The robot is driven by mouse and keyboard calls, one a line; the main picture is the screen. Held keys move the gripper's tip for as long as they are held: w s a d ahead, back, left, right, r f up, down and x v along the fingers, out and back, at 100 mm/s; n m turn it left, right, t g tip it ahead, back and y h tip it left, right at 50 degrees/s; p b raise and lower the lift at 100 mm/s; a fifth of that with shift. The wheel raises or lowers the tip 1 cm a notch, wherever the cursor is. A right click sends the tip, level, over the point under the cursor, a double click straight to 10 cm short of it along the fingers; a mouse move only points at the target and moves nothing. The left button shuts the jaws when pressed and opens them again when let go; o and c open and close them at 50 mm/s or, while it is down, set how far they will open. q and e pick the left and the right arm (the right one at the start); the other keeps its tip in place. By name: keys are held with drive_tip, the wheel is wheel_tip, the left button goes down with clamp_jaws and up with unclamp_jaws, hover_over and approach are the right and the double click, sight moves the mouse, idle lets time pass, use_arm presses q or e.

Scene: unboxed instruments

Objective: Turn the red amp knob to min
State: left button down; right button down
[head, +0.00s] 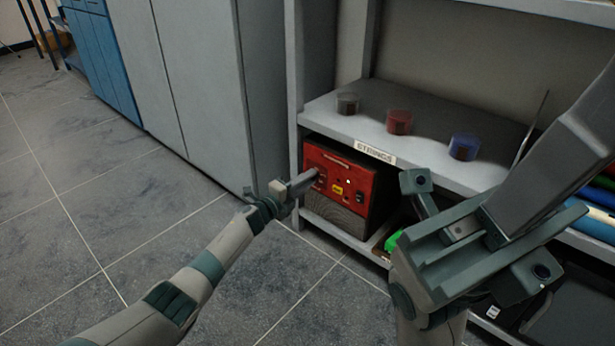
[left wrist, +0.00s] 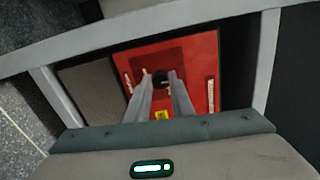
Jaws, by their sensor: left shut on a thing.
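The red-fronted amp (head: 345,188) sits on the lower shelf, its front facing the room. My left gripper (head: 318,177) reaches its upper left part in the head view. In the left wrist view, my left gripper (left wrist: 160,77) has its two fingers on either side of a dark round knob (left wrist: 160,82) on the red face (left wrist: 200,60), shut on it. The fingers partly cover the knob, and I cannot read its setting. A second dark control (head: 360,197) shows at the amp's right. My right gripper (head: 475,228) is raised in the right foreground, away from the amp; its finger opening is unclear.
The shelf above (head: 345,123) holds a grey jar (head: 347,104), a red jar (head: 399,122) and a blue jar (head: 463,146). A label (head: 376,153) is on its edge. A bright green thing (head: 393,241) lies right of the amp. Open floor lies left.

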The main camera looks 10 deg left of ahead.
use_arm(q)
drive_tip(key=shift+n, duration=0.5)
drive_tip(key=shift+a, duration=0.1)
drive_tip(key=c, duration=1.5)
unclamp_jaws()
drive_tip(key=shift+f, duration=0.1)
drive_tip(key=shift+c, duration=0.2)
drive_tip(key=shift+s+p, duration=0.1)
drive_tip(key=shift+p, duration=0.2)
